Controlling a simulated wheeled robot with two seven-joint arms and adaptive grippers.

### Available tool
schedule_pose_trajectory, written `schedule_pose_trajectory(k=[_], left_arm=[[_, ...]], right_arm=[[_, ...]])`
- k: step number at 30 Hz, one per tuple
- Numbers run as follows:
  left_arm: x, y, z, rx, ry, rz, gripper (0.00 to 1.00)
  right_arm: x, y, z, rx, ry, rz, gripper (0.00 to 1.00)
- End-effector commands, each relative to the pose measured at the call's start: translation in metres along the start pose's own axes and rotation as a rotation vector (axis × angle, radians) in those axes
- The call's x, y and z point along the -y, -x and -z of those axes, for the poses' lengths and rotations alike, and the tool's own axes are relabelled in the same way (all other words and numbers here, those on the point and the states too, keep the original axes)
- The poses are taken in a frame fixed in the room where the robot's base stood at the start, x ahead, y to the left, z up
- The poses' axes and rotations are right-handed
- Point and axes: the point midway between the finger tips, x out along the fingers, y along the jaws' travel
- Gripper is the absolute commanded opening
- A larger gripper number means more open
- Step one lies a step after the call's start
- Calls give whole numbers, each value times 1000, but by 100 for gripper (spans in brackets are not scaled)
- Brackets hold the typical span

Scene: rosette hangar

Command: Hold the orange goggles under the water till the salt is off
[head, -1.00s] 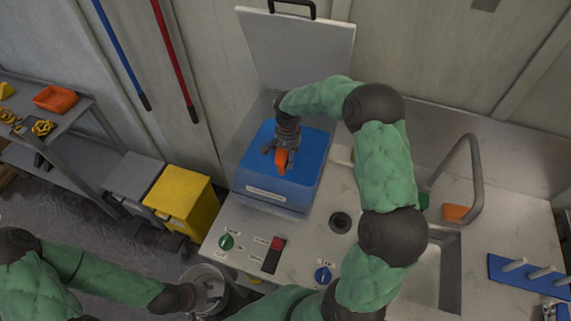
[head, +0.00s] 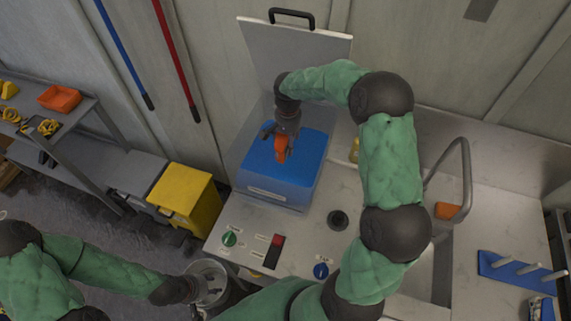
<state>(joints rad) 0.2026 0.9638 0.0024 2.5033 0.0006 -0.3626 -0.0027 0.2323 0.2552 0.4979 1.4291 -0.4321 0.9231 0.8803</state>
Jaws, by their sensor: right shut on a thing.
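The orange goggles (head: 281,148) are small and partly covered by the fingers of my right gripper (head: 281,142), which is shut on them. That gripper points down over the top of the blue box-shaped tank (head: 268,193). I cannot tell whether the goggles touch its surface or hang above it. The tank's pale lid (head: 300,50) stands open behind it. A curved metal tap (head: 467,165) stands over the sink at the right; I see no running water. My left gripper (head: 210,291) is low at the left, over a grey bucket (head: 207,266); its fingers are too unclear to read.
The counter's front holds a green knob (head: 230,239), a red switch (head: 277,240) and a blue knob (head: 321,270). An orange block (head: 447,211) lies by the tap. A blue peg rack (head: 510,270) is at the right. A yellow bin (head: 185,195) stands left of the counter.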

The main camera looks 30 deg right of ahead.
Motion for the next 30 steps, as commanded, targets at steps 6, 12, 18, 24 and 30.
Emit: schedule_pose_trajectory(k=[6,12,18,24,30], left_arm=[[-4,13,0,0,0,0,40],[-8,22,-1,0,0,0,40],[-11,32,-1,0,0,0,40],[-15,41,-2,0,0,0,40],[-18,51,-2,0,0,0,40]], right_arm=[[0,22,0,-2,0,2,40],[0,39,1,-2,0,2,40],[0,56,1,-3,0,2,40],[0,73,0,-2,0,1,40],[0,90,0,-2,1,1,40]])
